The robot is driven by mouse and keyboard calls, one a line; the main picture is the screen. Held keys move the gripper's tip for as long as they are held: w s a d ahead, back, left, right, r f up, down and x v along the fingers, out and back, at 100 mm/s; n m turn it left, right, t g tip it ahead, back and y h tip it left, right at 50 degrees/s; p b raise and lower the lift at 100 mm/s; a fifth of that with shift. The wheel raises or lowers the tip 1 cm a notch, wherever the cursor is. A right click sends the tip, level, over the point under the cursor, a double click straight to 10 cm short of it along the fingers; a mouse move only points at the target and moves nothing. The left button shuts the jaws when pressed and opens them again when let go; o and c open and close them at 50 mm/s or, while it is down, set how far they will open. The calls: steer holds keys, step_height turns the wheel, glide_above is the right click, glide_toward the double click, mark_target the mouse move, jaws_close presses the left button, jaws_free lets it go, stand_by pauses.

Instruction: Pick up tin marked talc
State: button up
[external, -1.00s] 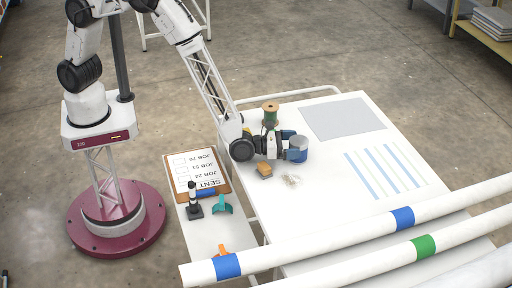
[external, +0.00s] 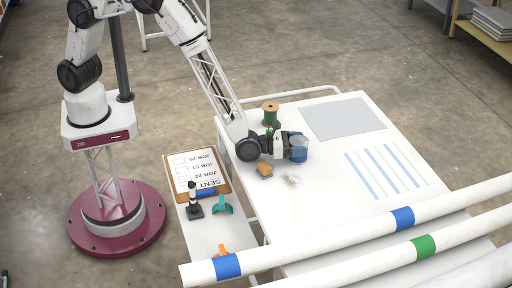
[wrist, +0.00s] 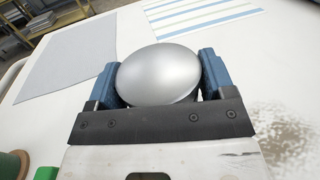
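A round tin with a plain silver lid (wrist: 158,73) sits between the two blue fingers of my gripper (wrist: 160,85) in the wrist view. The external view shows the tin (external: 299,148) on the white table (external: 335,200), with my gripper (external: 293,147) reaching it from the left. The fingers lie on both sides of the tin, very close to the lid's edges. I cannot tell whether they press on it. No marking on the tin is readable, and its body is mostly hidden.
A green spool (external: 270,113) stands behind my gripper. A grey sheet (external: 342,118) and blue strips (external: 385,170) lie to the right. Long white rollers (external: 340,238) cross the front.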

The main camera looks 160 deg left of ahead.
steer(key=c, duration=0.6)
steer(key=shift+r, duration=0.1)
steer(key=shift+r, duration=4.95)
